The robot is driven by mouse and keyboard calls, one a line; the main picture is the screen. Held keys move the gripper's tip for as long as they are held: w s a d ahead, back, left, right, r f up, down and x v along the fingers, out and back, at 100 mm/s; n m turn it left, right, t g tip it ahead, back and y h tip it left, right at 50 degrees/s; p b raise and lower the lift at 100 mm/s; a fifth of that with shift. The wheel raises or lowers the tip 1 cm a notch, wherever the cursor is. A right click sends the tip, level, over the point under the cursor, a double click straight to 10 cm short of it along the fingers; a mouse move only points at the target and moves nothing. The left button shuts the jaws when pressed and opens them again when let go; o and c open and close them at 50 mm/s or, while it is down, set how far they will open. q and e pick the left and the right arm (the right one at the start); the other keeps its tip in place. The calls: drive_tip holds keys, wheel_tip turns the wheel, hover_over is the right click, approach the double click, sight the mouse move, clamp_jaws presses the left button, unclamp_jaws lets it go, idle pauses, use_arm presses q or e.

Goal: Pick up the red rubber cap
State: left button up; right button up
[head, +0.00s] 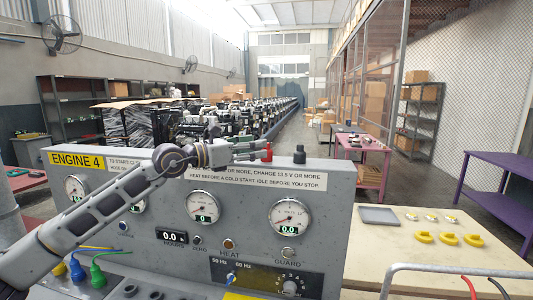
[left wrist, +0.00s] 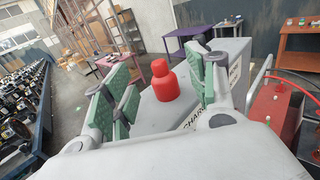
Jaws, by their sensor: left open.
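The red rubber cap (head: 267,152) stands upright on top of the grey engine panel (head: 335,210), beside a black cap (head: 299,155). In the left wrist view the red cap (left wrist: 165,82) shows as a bottle-like shape with a narrower top, between and beyond the green-padded fingers. My left gripper (head: 250,151) reaches in from the left along the panel's top edge, its fingertips at or just short of the red cap. In the left wrist view the left gripper (left wrist: 160,95) is open, with a gap on both sides of the cap. My right gripper is not in view.
The panel carries gauges, knobs and plugged cables. A beige table (head: 430,262) at the right holds a grey tray (head: 380,216) and several yellow pieces. A purple table (head: 500,185) stands behind it. The air above the panel's top is clear.

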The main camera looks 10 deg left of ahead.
use_arm(q)
drive_tip(key=shift+w+d, duration=0.1)
drive_tip(key=shift+p+x, duration=1)
drive_tip(key=shift+x, duration=0.3)
drive_tip(key=shift+p+x, duration=0.3)
drive_tip(key=shift+x, duration=0.45)
drive_tip(key=shift+w+d, duration=0.2)
drive_tip(key=shift+w, duration=0.25)
drive_tip(key=shift+c, duration=0.2)
drive_tip(key=c, duration=0.9)
